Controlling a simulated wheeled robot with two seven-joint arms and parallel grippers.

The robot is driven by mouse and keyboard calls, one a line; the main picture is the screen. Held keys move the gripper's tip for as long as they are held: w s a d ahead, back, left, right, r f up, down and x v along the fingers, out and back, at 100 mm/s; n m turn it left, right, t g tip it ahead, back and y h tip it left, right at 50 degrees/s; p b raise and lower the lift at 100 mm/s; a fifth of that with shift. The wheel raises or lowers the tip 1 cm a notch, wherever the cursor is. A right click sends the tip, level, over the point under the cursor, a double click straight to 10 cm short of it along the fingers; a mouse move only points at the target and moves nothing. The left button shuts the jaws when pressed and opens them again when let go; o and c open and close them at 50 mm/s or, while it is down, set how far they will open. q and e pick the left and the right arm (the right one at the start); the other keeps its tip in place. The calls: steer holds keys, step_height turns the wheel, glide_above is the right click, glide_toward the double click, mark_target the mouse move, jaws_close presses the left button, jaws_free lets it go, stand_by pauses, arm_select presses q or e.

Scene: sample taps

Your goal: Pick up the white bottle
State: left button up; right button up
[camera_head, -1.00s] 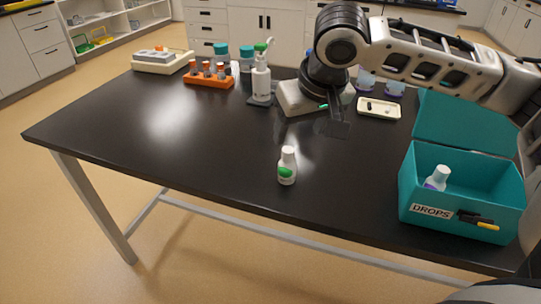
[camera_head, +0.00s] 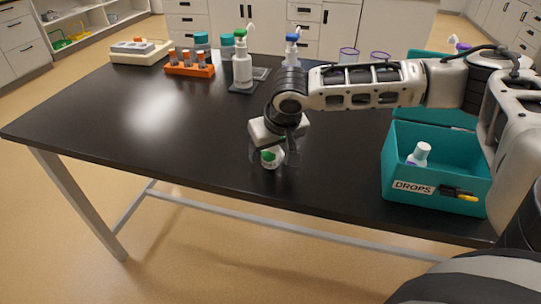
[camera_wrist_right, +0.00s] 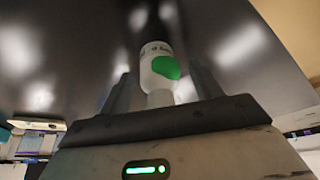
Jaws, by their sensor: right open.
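The small white bottle with a green patch (camera_head: 271,158) stands on the black table near its front edge. My right gripper (camera_head: 274,151) is right at it, pointing down, and hides its upper part in the head view. In the right wrist view the bottle (camera_wrist_right: 160,66) lies between the two open fingers of the right gripper (camera_wrist_right: 162,92), with a visible gap on each side. Its cap is toward the palm. My left gripper is not in view.
A teal box labelled DROPS (camera_head: 436,190) stands open at the right, with another white-capped bottle (camera_head: 418,154) inside. A pump bottle (camera_head: 242,68), an orange tube rack (camera_head: 190,70) and a white tray (camera_head: 140,52) stand at the back. The table's left and middle are clear.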

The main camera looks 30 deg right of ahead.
steer(key=shift+w+f, duration=0.2)
steer(key=shift+f, duration=0.25)
steer(key=shift+c, duration=0.3)
steer(key=c, duration=1)
steer(key=shift+r, duration=0.1)
steer(key=shift+c, duration=0.2)
